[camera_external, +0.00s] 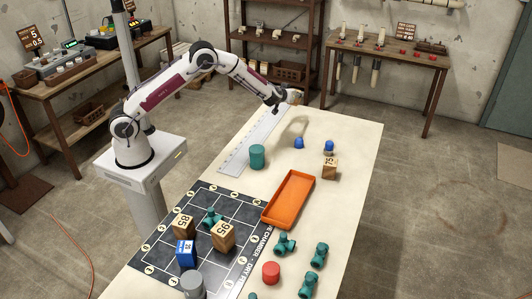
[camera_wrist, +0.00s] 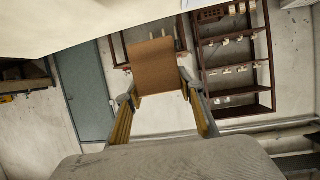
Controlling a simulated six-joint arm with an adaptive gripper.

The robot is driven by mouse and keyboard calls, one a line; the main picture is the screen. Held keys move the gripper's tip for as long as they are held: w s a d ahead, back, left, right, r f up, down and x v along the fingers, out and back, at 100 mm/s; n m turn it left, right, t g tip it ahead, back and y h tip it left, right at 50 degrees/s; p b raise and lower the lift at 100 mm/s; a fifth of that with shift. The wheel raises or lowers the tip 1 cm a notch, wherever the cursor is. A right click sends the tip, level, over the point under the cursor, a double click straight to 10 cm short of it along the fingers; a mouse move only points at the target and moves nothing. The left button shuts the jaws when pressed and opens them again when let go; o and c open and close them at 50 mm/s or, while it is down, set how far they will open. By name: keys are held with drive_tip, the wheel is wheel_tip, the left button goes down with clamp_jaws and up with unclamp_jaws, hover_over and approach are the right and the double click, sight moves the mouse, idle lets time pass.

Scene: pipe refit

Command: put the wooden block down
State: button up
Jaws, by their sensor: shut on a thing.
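My gripper (camera_wrist: 158,91) is shut on a plain brown wooden block (camera_wrist: 155,66), held between its two fingers in the wrist view. In the external view my gripper (camera_external: 282,102) is at the far end of the table, and the held block (camera_external: 294,96) shows only small beyond the fingers. It appears to be above the cream table top (camera_external: 345,160), apart from the other objects; the exact height is hard to tell. Other wooden blocks stand on the table: one marked 75 (camera_external: 330,169), one marked 85 (camera_external: 183,225) and one marked 95 (camera_external: 223,236).
An orange tray (camera_external: 288,200) lies mid-table. A dark grid mat (camera_external: 165,240) holds blocks and a blue cube (camera_external: 186,253). Green fittings (camera_external: 285,244) and a red cylinder (camera_external: 271,272) are in front.

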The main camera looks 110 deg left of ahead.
idle(0.4)
drive_tip(key=shift+w+d+r, duration=0.15)
drive_tip(key=shift+w+r, duration=0.15)
drive_tip(key=w+d+r+m+t+h, duration=0.2)
drive_tip(key=w+d+r+m+t, duration=0.25)
drive_tip(key=d, duration=0.35)
drive_tip(key=w+d+r+m+t+h, duration=0.2)
drive_tip(key=w+d+r+m+t, duration=0.25)
drive_tip(key=w+d+r, duration=0.2)
drive_tip(key=w+d+f+m+t+h, duration=0.15)
drive_tip(key=d+m+h, duration=0.25)
drive_tip(key=d, duration=0.6)
drive_tip(key=w+d+f+m+t+h, duration=0.1)
drive_tip(key=w+d+m+t+h, duration=0.2)
drive_tip(key=d, duration=0.6)
drive_tip(key=s+d+f+m+g+h, duration=0.1)
drive_tip(key=s+d+f+m+h, duration=0.2)
drive_tip(key=d, duration=0.5)
drive_tip(key=s+d+f+m+g+h, duration=0.1)
drive_tip(key=s+d+m+g+h, duration=0.15)
drive_tip(key=d+h, duration=0.4)
drive_tip(key=s+d+f+m+g+h, duration=0.2)
drive_tip(key=s+d+m+g, duration=0.1)
drive_tip(key=s+d, duration=0.7)
drive_tip(key=s+d+f+m+g+h, duration=0.2)
drive_tip(key=s+d+m, duration=0.4)
drive_tip(key=s+d, duration=0.5)
drive_tip(key=shift+s+d+f+g+h, duration=0.2)
drive_tip(key=shift+d+g+h, duration=0.4)
drive_tip(key=shift+h, duration=0.05)
